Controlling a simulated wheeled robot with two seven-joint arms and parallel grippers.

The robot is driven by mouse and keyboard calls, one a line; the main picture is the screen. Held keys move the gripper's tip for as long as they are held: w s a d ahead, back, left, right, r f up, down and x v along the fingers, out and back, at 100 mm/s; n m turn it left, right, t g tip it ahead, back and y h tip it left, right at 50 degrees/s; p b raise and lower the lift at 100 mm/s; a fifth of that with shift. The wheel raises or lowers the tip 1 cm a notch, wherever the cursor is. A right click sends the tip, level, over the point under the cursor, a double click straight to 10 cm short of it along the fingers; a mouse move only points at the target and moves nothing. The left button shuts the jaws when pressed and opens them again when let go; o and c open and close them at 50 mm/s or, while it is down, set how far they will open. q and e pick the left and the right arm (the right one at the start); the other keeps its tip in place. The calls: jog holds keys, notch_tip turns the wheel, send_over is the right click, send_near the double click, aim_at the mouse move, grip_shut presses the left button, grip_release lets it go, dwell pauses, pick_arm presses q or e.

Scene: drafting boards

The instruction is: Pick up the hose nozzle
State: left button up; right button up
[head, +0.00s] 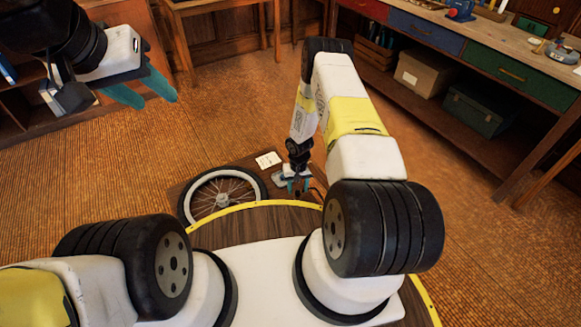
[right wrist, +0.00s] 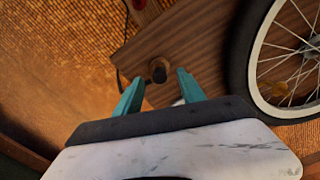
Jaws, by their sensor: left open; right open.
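A small dark cylinder with a brownish round end, likely the hose nozzle (right wrist: 158,66), shows on the brown wooden board (right wrist: 190,42) in the right wrist view. I see it nearly end-on, so its full shape is unclear. My right gripper (right wrist: 159,76) is open, with one teal finger on each side of it in the picture; contact is not visible. In the head view my right gripper (head: 296,186) is low over the board, and the nozzle cannot be made out there. My left gripper (head: 150,92) is open and empty, raised at the upper left.
A spoked wheel (head: 186,203) lies on the board beside my right gripper; its tyre (right wrist: 238,65) also shows in the right wrist view. A white card (head: 268,159) lies behind it. A red object (right wrist: 139,5) and dark cable are nearby. A workbench (head: 490,48) stands at right.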

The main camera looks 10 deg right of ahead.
aim_at(298, 191)
notch_tip(298, 191, down, 4)
jog(key=shift+w+r, duration=0.1)
jog(key=shift+r, duration=0.05)
grip_shut()
jog(key=shift+r, duration=0.15)
jog(key=shift+r, duration=0.65)
notch_tip(298, 191, up, 2)
jog(key=shift+r, duration=0.2)
jog(key=s+a, duration=0.3)
jog(key=s, duration=0.4)
jog(key=s+a+r, duration=0.1)
jog(key=s+a, duration=0.2)
jog(key=s, duration=0.4)
jog(key=shift+s+a, duration=0.3)
jog(key=shift+a, duration=0.05)
